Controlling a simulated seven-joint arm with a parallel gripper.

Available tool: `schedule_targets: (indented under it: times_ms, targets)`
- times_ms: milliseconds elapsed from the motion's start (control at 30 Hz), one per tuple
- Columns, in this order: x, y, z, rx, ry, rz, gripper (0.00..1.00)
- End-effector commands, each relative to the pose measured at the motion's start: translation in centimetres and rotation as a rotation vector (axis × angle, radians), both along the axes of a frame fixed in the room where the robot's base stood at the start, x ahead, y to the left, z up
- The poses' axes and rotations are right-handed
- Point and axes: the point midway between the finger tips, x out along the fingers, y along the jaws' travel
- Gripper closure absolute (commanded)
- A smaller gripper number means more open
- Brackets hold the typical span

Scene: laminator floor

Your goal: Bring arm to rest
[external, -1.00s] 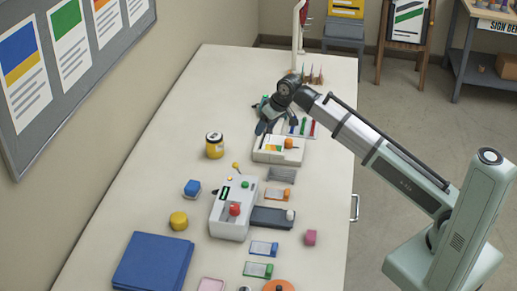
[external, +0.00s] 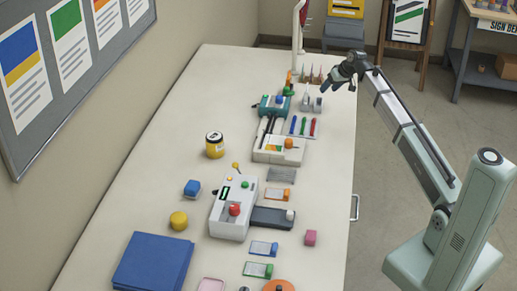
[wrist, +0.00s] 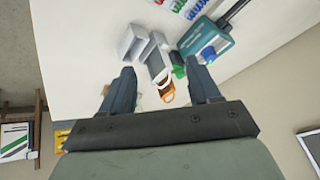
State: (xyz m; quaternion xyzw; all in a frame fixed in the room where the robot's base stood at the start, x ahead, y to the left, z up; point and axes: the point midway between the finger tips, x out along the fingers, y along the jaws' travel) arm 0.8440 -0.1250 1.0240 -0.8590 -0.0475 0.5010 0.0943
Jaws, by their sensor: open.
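My gripper (external: 344,77) is raised over the far right edge of the table (external: 130,195) in the external view. In the wrist view its two dark fingers (wrist: 164,92) are spread apart with nothing held between them. Behind the fingers, the table top shows with grey holders, an orange-handled item and a teal device (wrist: 207,42). My gripper looks apart from all of these. The fingertips are small in the external view.
The white laminator (external: 278,149) and a control box with a red button (external: 235,209) stand mid-table. A yellow jar (external: 214,145), blue folder (external: 153,264) and several small blocks lie around. A white upright stand (external: 298,40) is at the far end.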

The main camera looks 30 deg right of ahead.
Motion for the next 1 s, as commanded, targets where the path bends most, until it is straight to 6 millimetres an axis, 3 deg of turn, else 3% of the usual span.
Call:
schedule_targets:
  times_ms: [33,200,367,467,700,1000]
  targets:
    - [0.0,-2.7,-0.2,0.005,-0.006,-0.024,0.39]
    - [-0.7,-10.4,-1.0,0.018,-0.033,-0.088,0.39]
    - [-1.9,-16.7,-2.9,0.031,-0.057,-0.157,0.39]
    - [-2.8,-19.9,-5.6,0.043,-0.071,-0.216,0.39]
    - [-4.1,-22.1,-12.8,0.070,-0.087,-0.333,0.39]
    - [-6.2,-21.5,-22.4,0.099,-0.098,-0.471,0.39]
